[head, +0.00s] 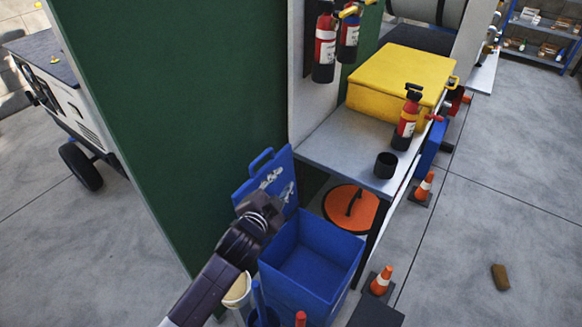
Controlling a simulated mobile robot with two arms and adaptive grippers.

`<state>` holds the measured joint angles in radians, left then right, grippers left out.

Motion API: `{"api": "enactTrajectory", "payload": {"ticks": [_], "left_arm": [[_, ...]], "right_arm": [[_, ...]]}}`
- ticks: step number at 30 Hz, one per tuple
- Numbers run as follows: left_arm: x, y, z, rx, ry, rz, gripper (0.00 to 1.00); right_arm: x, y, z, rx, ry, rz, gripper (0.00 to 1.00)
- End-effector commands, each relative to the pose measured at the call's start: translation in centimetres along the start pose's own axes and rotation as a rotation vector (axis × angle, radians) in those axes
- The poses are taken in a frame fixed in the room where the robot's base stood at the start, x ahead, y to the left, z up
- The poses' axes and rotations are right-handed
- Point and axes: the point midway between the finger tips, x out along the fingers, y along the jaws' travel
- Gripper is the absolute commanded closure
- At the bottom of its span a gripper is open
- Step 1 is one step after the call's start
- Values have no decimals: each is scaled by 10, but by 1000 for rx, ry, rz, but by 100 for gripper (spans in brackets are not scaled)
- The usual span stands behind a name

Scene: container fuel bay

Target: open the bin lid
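The blue bin (296,291) stands on the floor at the lower middle of the head view. Its top is open and the inside that shows is empty. The blue lid (283,166), with a loop handle and white markings, stands raised at the bin's back left, against or close to the green wall. My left gripper (264,205) is in front of the lid's lower part and overlaps it in the picture. I cannot tell whether it touches the lid or whether its fingers are open. My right gripper is not in view.
A green wall (185,110) rises behind the lid. A grey bench (345,140) with a yellow case (400,80), a fire extinguisher (407,118) and a black cup (386,165) is right of the bin. Orange cones (381,281) stand nearby. The floor at right is mostly clear.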

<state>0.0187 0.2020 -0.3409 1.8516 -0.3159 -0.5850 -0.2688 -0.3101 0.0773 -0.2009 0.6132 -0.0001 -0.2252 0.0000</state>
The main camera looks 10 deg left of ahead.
Motion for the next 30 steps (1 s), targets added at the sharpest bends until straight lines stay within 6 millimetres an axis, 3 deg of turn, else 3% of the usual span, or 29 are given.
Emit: {"api": "enactTrajectory", "payload": {"ticks": [5,12,16,24,30], "left_arm": [[28,-1,-2,-2,1,0,73],[54,0,-1,-4,2,1,73],[60,0,-2,-5,3,1,73],[62,1,-1,-5,2,2,73],[62,1,-1,-5,3,2,92]], "right_arm": [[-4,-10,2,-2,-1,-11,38],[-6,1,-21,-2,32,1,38],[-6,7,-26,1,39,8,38],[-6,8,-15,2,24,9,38],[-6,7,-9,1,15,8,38]]}}
